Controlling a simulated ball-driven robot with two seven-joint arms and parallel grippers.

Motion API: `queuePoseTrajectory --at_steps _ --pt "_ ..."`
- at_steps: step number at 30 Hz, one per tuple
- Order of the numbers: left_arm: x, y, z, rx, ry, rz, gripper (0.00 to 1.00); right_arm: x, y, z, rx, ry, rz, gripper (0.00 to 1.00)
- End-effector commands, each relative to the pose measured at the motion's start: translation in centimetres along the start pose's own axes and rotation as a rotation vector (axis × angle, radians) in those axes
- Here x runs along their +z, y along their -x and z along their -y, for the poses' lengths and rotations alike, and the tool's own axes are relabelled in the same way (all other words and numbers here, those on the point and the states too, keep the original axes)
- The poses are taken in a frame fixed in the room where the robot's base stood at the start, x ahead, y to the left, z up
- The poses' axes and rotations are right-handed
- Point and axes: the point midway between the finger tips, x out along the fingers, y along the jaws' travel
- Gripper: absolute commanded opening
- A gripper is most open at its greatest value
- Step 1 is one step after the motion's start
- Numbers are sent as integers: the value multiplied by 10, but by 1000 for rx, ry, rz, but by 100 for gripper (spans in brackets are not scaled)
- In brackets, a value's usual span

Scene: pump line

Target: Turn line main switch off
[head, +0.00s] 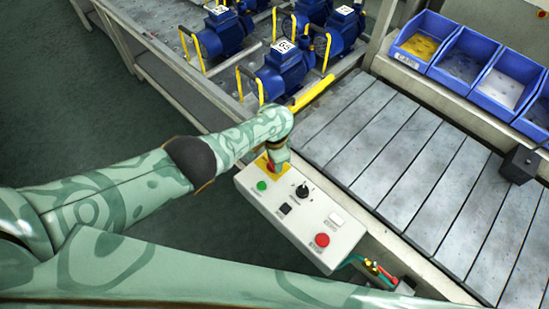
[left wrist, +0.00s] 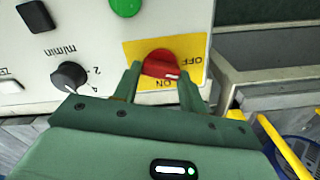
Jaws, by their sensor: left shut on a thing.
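The line main switch is a red rotary knob (left wrist: 160,64) on a yellow plate (left wrist: 133,50) marked OFF and ON, in the left wrist view. It sits at the far left end of the white control box (head: 288,222). In the head view the red knob is mostly hidden by my left gripper (head: 274,165). In the left wrist view my left gripper (left wrist: 160,78) has one finger on each side of the knob and is shut on it. The knob's white mark points right and slightly down, between the OFF and ON words. My right gripper is not in view.
The box carries a green button (head: 261,186), a black dial (head: 302,191) and a red button (head: 322,240). A grey slatted conveyor (head: 400,150) lies right of it. Blue pumps (head: 284,72) with yellow handles stand on the table behind. Blue bins (head: 463,55) line the back right.

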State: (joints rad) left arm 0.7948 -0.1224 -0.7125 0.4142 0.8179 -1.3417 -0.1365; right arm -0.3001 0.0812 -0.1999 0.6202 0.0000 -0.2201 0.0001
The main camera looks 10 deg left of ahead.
Motion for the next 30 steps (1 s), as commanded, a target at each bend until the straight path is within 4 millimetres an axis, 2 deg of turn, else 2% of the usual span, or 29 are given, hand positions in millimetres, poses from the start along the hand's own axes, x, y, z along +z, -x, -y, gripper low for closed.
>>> queuePoseTrajectory --at_steps 13,30 --pt "0 0 0 3 293 0 19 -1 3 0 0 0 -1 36" --pt "1 -1 1 1 371 1 19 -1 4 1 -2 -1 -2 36"
